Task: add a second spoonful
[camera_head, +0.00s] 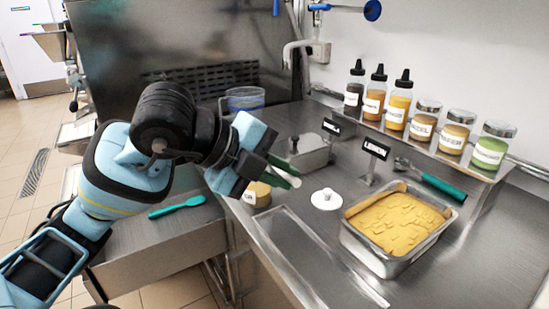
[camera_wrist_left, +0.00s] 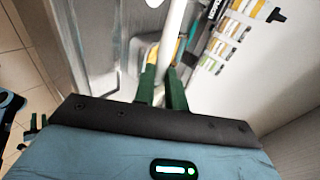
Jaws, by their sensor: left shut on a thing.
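My left gripper (camera_head: 284,172) is over the front of the steel counter, its green fingers pointing right and down. In the left wrist view the fingers (camera_wrist_left: 163,82) are closed around a pale, thin rod (camera_wrist_left: 172,38) that looks like a spoon handle. In the head view only a small pale bit of it shows between the fingers; any bowl or load on it cannot be made out. A small labelled jar (camera_head: 258,194) with tan contents stands just below the gripper, partly hidden by it. A white lid (camera_head: 326,199) lies on the counter to its right.
A steel pan of yellow gelato (camera_head: 349,239) sits at the right, near a "LEMON" sign (camera_head: 376,148). A green-handled tool (camera_head: 443,187) lies behind it. Several bottles and jars (camera_head: 453,136) line the back shelf. A teal spatula (camera_head: 177,207) lies on the lower left surface.

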